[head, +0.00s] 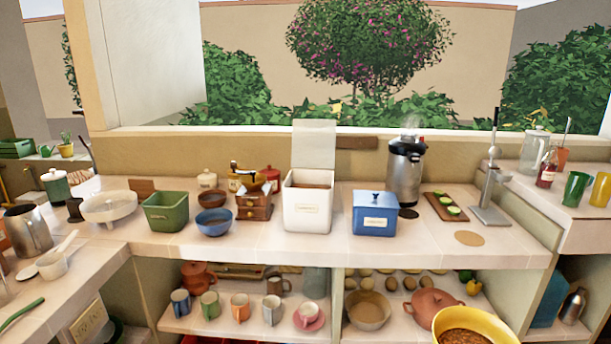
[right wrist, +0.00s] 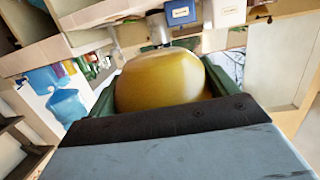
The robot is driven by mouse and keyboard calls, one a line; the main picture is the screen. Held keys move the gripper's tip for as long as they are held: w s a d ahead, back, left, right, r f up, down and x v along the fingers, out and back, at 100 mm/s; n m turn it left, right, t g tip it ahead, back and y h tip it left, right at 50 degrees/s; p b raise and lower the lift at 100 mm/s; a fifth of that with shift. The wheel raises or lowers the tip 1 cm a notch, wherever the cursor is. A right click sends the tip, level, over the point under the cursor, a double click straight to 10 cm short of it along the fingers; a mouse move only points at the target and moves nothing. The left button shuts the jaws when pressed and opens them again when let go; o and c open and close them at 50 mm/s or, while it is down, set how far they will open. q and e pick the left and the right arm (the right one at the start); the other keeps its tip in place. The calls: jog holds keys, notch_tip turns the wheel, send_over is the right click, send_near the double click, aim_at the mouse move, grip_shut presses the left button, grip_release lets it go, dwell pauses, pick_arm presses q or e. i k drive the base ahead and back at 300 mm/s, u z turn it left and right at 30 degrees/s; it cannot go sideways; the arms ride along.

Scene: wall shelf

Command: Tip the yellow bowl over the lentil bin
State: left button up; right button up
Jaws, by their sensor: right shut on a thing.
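The yellow bowl (head: 482,322) is at the bottom right of the head view, cut off by the frame edge, with brown grains inside. My right gripper (right wrist: 160,95) is shut on the bowl; the bowl's yellow outside (right wrist: 158,82) fills the middle of the right wrist view. An open white bin (head: 308,208) with its lid raised stands on the counter, with brown contents showing. A blue bin (head: 375,214) with its lid closed stands to its right. Both labels are too small to read. The bowl is in front of and below the counter top, apart from both bins. My left gripper is not in view.
A green tub (head: 166,213), a blue bowl (head: 214,222) and a coffee grinder (head: 254,205) stand left of the white bin. A steaming black-topped dispenser (head: 405,172) stands behind the blue bin. The counter's front strip is mostly clear.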

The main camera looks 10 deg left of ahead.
aim_at(307, 193)
jog(key=u, duration=1.05)
jog(key=i, duration=1.45)
jog(key=z, duration=0.6)
